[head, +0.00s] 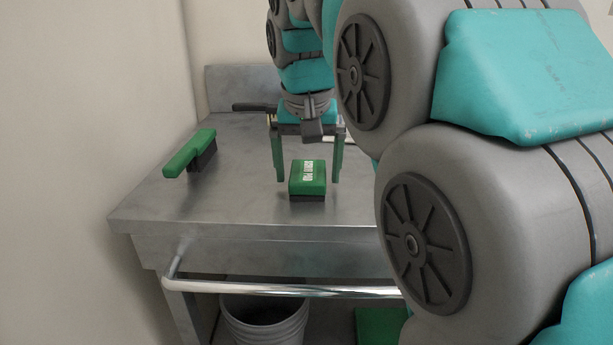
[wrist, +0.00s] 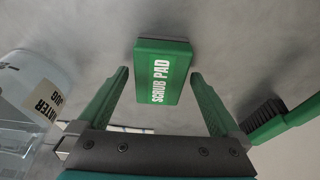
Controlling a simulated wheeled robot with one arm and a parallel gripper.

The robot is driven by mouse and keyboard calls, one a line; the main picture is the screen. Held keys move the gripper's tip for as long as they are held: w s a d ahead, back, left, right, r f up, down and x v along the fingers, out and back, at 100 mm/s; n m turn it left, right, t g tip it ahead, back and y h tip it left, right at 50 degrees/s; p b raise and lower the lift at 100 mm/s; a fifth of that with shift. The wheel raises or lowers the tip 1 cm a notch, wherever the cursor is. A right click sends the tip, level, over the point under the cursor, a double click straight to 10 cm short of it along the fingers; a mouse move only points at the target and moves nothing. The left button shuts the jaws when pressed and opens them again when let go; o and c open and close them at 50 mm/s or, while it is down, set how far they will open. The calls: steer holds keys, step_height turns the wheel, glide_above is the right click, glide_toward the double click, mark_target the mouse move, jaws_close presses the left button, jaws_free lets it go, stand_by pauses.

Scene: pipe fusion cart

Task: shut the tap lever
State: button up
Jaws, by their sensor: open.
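I cannot make out the tap lever in either view. A clear water jug (wrist: 38,92), labelled "WATER JUG", shows at the left edge of the wrist view, partly cut off; my arm appears to hide it in the head view. My gripper (head: 308,180) is open and empty, pointing down over the cart top. In the wrist view its two green fingers (wrist: 159,73) are spread apart, with the scrub pad showing beyond and between them. I see no contact with anything.
A green scrub pad (head: 308,178) lies on the metal cart top (head: 230,205). A green-handled brush (head: 190,153) lies at the left; its bristles also show in the wrist view (wrist: 263,113). A dark bar (head: 252,107) is behind my gripper. A bucket (head: 262,320) stands below.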

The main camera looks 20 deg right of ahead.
steer(key=shift+f, duration=0.3)
steer(key=shift+c, duration=0.2)
steer(key=c, duration=1.4)
steer(key=shift+w+r, duration=0.1)
steer(key=shift+r, duration=0.1)
